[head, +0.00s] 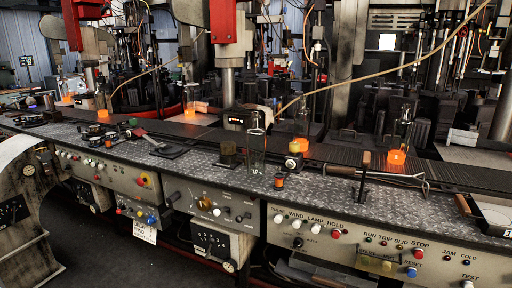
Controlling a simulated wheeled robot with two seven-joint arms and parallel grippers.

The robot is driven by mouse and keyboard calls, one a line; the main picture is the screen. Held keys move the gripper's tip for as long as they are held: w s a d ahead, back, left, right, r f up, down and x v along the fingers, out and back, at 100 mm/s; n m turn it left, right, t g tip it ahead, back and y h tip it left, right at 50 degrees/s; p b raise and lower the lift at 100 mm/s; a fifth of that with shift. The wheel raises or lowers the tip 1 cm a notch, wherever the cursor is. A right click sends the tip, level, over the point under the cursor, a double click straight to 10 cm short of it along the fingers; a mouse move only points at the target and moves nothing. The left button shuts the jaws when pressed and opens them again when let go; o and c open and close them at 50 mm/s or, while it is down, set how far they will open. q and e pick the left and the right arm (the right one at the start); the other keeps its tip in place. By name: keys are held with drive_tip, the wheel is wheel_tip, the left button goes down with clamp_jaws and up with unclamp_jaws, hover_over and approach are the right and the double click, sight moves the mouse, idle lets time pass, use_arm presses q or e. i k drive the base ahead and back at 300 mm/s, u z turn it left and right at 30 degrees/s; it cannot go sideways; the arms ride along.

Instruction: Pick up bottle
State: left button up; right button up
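A clear glass bottle (256,146) stands upright on the patterned metal bench top (215,140), near the middle of the head view. Neither of my grippers shows in the head view.
A T-handled tool (363,175) is further right. Control panels (345,238) line the bench front.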

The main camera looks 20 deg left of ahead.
sight(256, 136)
drive_tip(key=u, duration=2.7)
drive_tip(key=i, duration=1.7)
drive_tip(key=z, duration=1.55)
